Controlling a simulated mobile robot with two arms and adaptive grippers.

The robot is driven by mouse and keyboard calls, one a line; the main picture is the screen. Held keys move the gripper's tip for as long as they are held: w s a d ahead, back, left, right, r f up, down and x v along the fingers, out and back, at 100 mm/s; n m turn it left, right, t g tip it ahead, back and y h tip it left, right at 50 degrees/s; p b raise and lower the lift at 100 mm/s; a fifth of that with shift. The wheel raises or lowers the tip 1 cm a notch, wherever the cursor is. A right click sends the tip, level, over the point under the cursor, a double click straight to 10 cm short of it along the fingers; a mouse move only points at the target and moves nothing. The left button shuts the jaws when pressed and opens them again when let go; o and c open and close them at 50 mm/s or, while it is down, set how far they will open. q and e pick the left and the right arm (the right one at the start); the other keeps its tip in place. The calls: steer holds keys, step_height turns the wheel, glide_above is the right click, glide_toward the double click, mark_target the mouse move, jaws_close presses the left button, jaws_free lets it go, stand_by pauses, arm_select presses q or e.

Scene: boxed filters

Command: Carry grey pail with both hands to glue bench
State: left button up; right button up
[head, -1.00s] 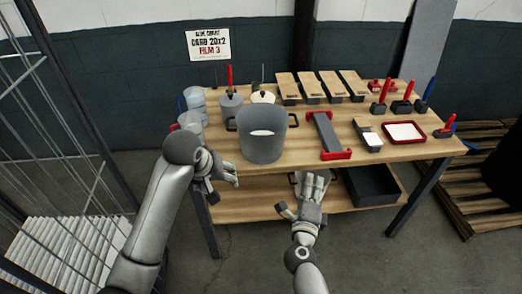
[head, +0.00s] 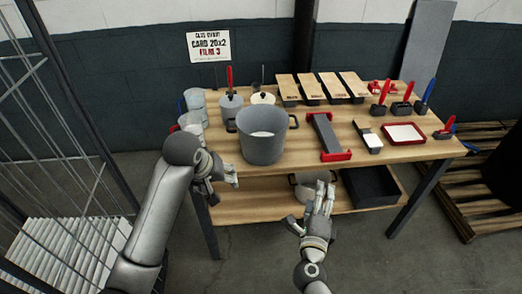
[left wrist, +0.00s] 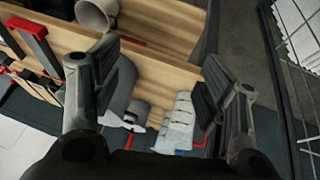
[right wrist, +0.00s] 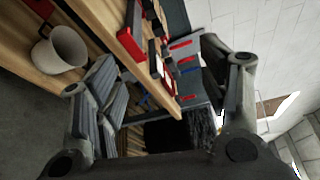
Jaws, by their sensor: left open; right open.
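A large grey pail (head: 262,150) stands upright on the wooden table top (head: 290,158), near its front edge. It has a dark handle on each side, and something pale shows inside. The pail is partly visible behind a finger in the left wrist view (left wrist: 122,92). My left gripper (head: 226,190) is open and empty, in front of the table, below and left of the pail. My right gripper (head: 308,209) is open and empty, lower and right of the pail, in front of the lower shelf. Neither touches the pail. I cannot tell which surface is the glue bench.
A paler pail (head: 304,190) stands on the lower shelf, partly behind my right gripper, beside a black bin (head: 370,186). Clear jars (head: 194,102), a grey pot (head: 230,107) and a red-ended holder (head: 327,137) surround the grey pail. A wire cage (head: 62,130) stands left.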

steer(key=shift+s+d+r, duration=0.1)
steer(key=shift+s+d, duration=0.2)
steer(key=shift+s, duration=0.4)
steer(key=shift+s+d, duration=0.3)
steer(key=shift+s, duration=0.4)
